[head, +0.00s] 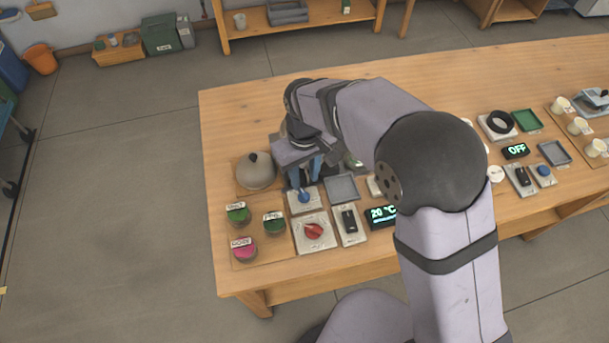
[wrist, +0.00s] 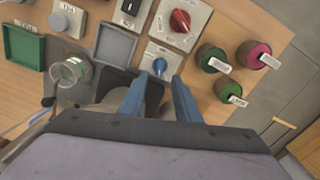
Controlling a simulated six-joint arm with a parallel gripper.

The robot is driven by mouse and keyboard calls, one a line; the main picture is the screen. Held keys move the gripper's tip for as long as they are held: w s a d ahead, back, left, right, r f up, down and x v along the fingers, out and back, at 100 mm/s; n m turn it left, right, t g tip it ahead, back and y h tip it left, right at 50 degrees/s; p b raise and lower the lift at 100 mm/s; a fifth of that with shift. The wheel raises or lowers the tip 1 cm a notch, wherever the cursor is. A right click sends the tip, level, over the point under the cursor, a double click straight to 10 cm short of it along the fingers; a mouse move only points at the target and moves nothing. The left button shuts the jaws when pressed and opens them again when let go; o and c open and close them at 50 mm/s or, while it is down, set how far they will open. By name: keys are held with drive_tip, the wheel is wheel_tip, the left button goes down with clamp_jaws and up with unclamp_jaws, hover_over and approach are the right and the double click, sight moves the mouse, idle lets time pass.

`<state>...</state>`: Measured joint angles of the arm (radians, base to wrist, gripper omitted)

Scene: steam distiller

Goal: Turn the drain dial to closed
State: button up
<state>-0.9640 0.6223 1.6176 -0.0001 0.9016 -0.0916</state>
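A small blue dial (head: 305,196) sits on a light square plate (head: 313,205) near the table's left side. The same blue dial (wrist: 160,66) shows in the wrist view, just beyond the gap between my fingertips. A larger red dial (head: 313,231) sits on its own plate in front; it also shows in the wrist view (wrist: 180,20). No readable label tells which is the drain dial. My gripper (head: 305,181) points down just behind the blue dial. Its blue fingers (wrist: 159,82) are apart with nothing held between them. I cannot tell whether they touch the plate.
Green and pink labelled jars (head: 243,250) stand left of the dials, with a grey domed vessel (head: 256,171) behind them. A black switch (head: 349,220), a grey tray (head: 342,188) and a "20 °C" display (head: 382,216) are to the right. A glass cup (wrist: 73,72) is close to my gripper.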

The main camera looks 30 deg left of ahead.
drive_tip(key=d+r+h+p, duration=0.1)
drive_tip(key=d+r+p, duration=0.35)
drive_tip(key=p, duration=0.25)
drive_tip(key=d+f, duration=0.1)
drive_tip(key=d, duration=0.1)
drive_tip(key=d+f+n+t, duration=0.1)
drive_tip(key=d+f, duration=0.1)
drive_tip(key=d+f+n+t+p, duration=0.1)
drive_tip(key=d, duration=0.2)
drive_tip(key=shift+w+f, duration=0.2)
drive_tip(key=shift+w, duration=0.05)
drive_tip(key=s+a+f+y, duration=0.1)
drive_tip(key=a+f+y, duration=0.1)
drive_tip(key=a, duration=0.1)
drive_tip(key=m+y, duration=0.2)
drive_tip(key=y, duration=0.1)
approach(305, 194)
drive_tip(key=shift+s+a+f, duration=0.1)
drive_tip(key=shift+a+f, duration=0.05)
drive_tip(key=shift+f, duration=0.2)
drive_tip(key=shift+b+x, duration=2.1)
drive_tip(key=shift+x, duration=1.6)
